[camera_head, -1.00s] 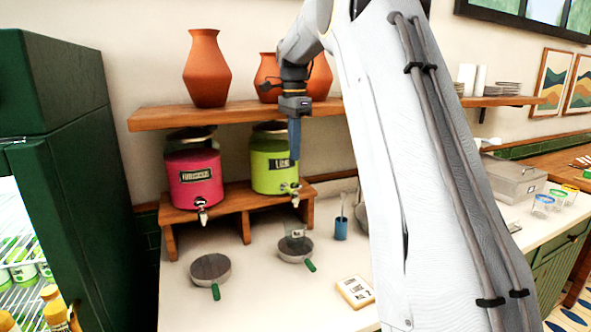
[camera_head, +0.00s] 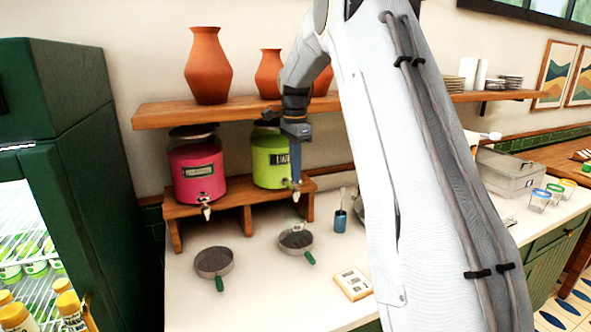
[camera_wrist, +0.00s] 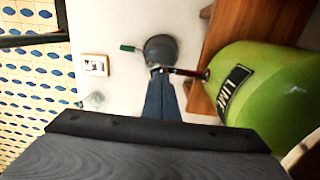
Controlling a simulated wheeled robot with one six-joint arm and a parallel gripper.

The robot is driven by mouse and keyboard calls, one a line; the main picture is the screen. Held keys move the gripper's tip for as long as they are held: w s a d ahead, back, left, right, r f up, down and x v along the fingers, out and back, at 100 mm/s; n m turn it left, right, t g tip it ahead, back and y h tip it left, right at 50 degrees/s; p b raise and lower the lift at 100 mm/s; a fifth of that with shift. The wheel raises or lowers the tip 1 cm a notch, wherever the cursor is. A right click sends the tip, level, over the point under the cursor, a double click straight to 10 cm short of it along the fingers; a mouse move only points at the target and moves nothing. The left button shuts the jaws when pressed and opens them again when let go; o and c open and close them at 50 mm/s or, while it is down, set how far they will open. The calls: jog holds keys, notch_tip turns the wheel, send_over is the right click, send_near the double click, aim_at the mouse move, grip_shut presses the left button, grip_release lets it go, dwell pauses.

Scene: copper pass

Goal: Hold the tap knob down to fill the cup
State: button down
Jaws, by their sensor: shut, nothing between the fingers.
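The green dispenser labelled LIME (camera_head: 268,160) stands on a wooden stand, and it fills the right of the wrist view (camera_wrist: 265,85). Its tap (camera_head: 291,184) sticks out at the front; in the wrist view the tap (camera_wrist: 188,71) runs left from the jar. My gripper (camera_head: 296,180) is shut and empty, pointing down with its blue fingertips at the tap; in the wrist view the fingertips (camera_wrist: 160,76) overlap the tap's end and hide the knob. I cannot tell whether they touch it. A clear cup (camera_head: 297,227), faint, is below the tap at the round dark pan (camera_head: 284,241).
A pink dispenser (camera_head: 198,172) stands to the left, with a second pan (camera_head: 213,262) below it. A shelf (camera_head: 225,113) with orange vases runs close above. A blue holder (camera_head: 340,222) and a small card (camera_head: 352,283) are on the counter. The front counter is mostly clear.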

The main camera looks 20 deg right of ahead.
jog(key=shift+f+b, duration=0.35)
jog(key=shift+f, duration=0.5)
jog(key=shift+s+f, duration=0.15)
jog(key=shift+f, duration=0.1)
dwell(1.7)
dwell(1.5)
jog(key=shift+r+p, duration=0.35)
jog(key=shift+r, duration=0.1)
notch_tip(320, 180, up, 14)
jog(key=b, duration=0.2)
jog(key=shift+w, duration=0.35)
